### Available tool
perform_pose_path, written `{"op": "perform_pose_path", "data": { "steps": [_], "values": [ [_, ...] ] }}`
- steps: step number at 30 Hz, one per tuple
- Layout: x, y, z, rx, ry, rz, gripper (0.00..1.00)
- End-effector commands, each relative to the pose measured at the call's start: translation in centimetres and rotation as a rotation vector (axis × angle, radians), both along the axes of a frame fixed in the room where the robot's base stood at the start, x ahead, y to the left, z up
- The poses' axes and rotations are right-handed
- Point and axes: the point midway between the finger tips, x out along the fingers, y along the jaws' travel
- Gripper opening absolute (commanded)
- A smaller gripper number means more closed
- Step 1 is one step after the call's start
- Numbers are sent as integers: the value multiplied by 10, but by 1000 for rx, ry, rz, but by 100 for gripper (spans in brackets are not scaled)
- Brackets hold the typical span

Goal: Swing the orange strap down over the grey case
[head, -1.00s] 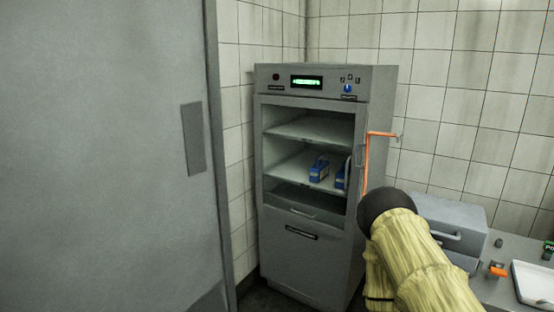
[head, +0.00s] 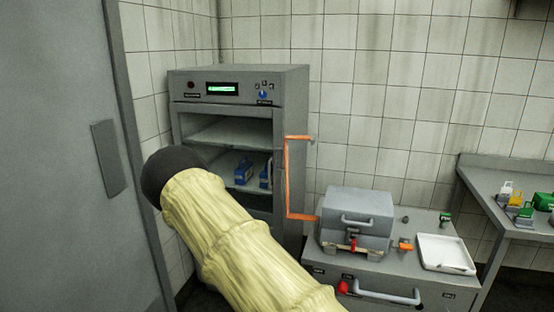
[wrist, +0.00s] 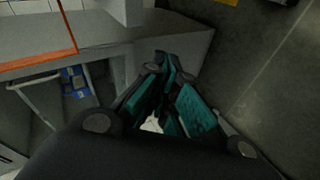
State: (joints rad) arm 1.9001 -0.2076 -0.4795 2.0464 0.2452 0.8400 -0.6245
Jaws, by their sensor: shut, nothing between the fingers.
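The orange strap (head: 287,180) is a thin bracket shape standing upright beside the fridge-like cabinet, left of the grey case. Its lower end reaches close to the case's left side. The grey case (head: 356,207) has a lid with a handle and sits closed on a low grey unit. In the wrist view the orange strap (wrist: 67,30) shows at upper left, apart from my fingers. My gripper (wrist: 164,75), with teal pads, is shut and empty. In the head view my sleeved arm hides the gripper.
The grey cabinet (head: 290,100) stands open-fronted, with blue cartons (head: 243,173) on a shelf. A white tray (head: 440,248) and an orange-topped item (head: 405,245) sit right of the case. A side table (head: 480,195) holds several small coloured items. A grey door (head: 60,200) stands at left.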

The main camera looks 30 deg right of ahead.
Motion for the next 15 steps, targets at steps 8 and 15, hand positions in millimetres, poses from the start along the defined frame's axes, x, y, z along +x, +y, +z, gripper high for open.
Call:
{"op": "perform_pose_path", "data": {
  "steps": [8, 15],
  "values": [
    [140, -33, 209, -389, -200, 163, 0],
    [186, -31, 305, -563, -279, 213, 0]
  ]
}}
